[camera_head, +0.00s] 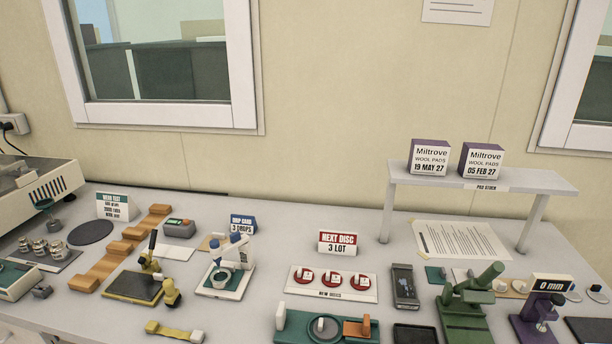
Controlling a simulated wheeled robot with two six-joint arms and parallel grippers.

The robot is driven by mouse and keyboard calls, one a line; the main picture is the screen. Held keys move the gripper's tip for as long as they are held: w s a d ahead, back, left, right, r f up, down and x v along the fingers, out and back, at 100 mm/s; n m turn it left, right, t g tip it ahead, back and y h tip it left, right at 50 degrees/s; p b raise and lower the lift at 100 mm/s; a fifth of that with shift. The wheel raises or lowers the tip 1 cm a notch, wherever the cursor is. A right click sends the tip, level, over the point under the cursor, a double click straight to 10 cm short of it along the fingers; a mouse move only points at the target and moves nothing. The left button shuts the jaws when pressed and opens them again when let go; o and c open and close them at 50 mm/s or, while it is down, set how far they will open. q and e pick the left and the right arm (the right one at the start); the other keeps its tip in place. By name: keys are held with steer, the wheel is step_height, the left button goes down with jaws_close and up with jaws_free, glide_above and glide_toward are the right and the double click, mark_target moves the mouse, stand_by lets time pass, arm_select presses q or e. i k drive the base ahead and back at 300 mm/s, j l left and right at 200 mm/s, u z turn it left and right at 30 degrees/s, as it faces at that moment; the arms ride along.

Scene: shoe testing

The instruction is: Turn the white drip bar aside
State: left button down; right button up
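A white drip stand (241,281) stands on the bench left of the middle. A blue and white dropper (216,249) sits at the left end of the bar. A blue-topped card reading "3 drops" (242,224) stands behind it. Neither of my grippers is in view.
Left of the stand is a dark plate with a yellow clamp (133,286); in front lies a yellow strap piece (173,331). A raised shelf (521,183) holds two boxes. Bare bench shows around the stand.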

mark_target(237, 240)
steer(key=l, duration=1.4)
